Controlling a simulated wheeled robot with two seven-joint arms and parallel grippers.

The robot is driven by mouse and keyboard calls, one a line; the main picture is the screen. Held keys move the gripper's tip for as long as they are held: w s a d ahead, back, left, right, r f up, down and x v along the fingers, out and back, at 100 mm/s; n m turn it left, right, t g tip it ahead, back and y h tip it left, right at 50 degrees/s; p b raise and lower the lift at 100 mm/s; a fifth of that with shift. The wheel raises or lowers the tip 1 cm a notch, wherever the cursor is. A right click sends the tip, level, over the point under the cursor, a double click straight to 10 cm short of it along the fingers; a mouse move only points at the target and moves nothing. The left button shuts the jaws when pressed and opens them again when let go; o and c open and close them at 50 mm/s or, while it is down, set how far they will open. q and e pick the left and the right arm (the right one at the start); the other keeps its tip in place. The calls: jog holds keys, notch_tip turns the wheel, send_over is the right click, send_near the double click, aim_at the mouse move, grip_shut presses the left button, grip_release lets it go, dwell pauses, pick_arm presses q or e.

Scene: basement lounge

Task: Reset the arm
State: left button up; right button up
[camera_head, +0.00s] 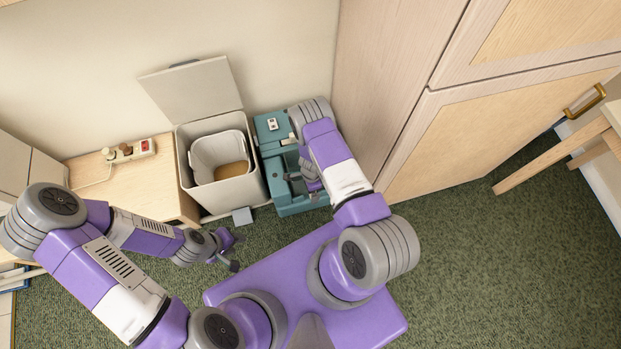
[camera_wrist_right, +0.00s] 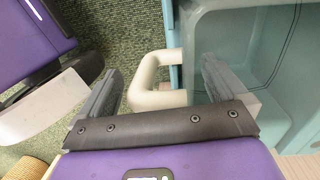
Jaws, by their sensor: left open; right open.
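My left gripper (camera_head: 234,253) is open and empty, low over the green carpet in front of the white bin. My right arm reaches over a teal box (camera_head: 272,130). My right gripper (camera_head: 311,178) is partly hidden by its own arm in the head view, down at the box. In the right wrist view, the right gripper (camera_wrist_right: 160,76) is open. Its fingers stand on either side of a cream loop handle (camera_wrist_right: 145,98) by the teal box (camera_wrist_right: 207,45). Gaps show between fingers and handle; I cannot tell their depth.
An open white bin (camera_head: 255,187) with its lid raised stands left of the teal box. A tall wooden cabinet (camera_head: 395,85) is close on the right. Carpet (camera_head: 500,260) is clear at right.

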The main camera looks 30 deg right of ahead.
jog(key=r+p, duration=0.1)
jog(key=r, duration=0.1)
jog(key=r+p, duration=0.1)
jog(key=r, duration=0.2)
jog(key=r+p, duration=0.1)
jog(key=r, duration=0.1)
jog(key=shift+w+d+r, duration=0.25)
jog(key=shift+w+r, duration=0.05)
jog(key=s+a+r+n+y+p, duration=0.1)
jog(key=s+a+r+n+p, duration=0.1)
jog(key=r+n, duration=0.4)
jog(key=s+a+r+n+t+y+p, duration=0.1)
jog(key=s+a+r+n+p, duration=0.1)
jog(key=s+a+r+n, duration=0.3)
jog(key=s+a+r+n+y+p, duration=0.1)
jog(key=s+a+r+n, duration=0.3)
jog(key=r, duration=0.7)
jog(key=a+n+p, duration=0.1)
jog(key=a+n, duration=0.1)
jog(key=shift+s+a+r+n, duration=0.15)
jog(key=shift+s+a+n, duration=0.05)
jog(key=shift+n, duration=0.1)
jog(key=shift+c, duration=0.5)
